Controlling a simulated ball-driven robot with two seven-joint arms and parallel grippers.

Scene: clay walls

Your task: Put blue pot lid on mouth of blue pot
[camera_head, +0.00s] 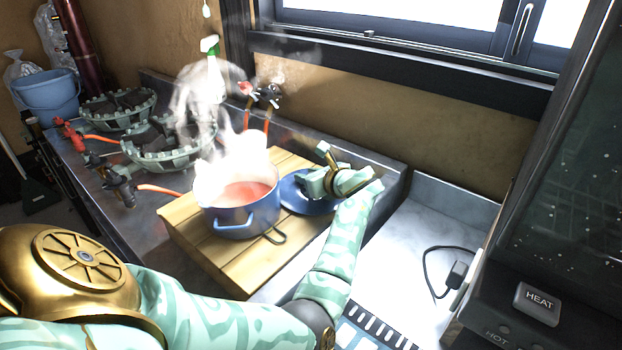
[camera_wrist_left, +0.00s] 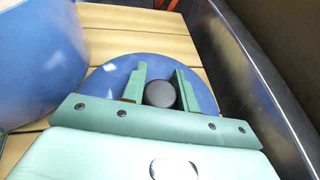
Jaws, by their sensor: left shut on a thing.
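The blue pot (camera_head: 245,214) stands upright on a wooden board, uncovered, with red liquid inside and steam rising. It also shows at the left of the left wrist view (camera_wrist_left: 35,60). The blue pot lid (camera_head: 293,193) lies flat, right of the pot, on or just above the board; I cannot tell if it touches. In the left wrist view the lid (camera_wrist_left: 112,78) is under my fingers, with its dark round knob (camera_wrist_left: 160,94) between them. My left gripper (camera_head: 318,182) is shut on the knob and hides part of the lid. My right gripper is not in view.
The wooden board (camera_head: 192,236) sits on a metal counter with a raised edge behind it. Two gas burners (camera_head: 165,142) with orange hoses stand left of the pot. A black cable and plug (camera_head: 457,270) lie on the pale counter at right, beside a dark appliance (camera_head: 540,300).

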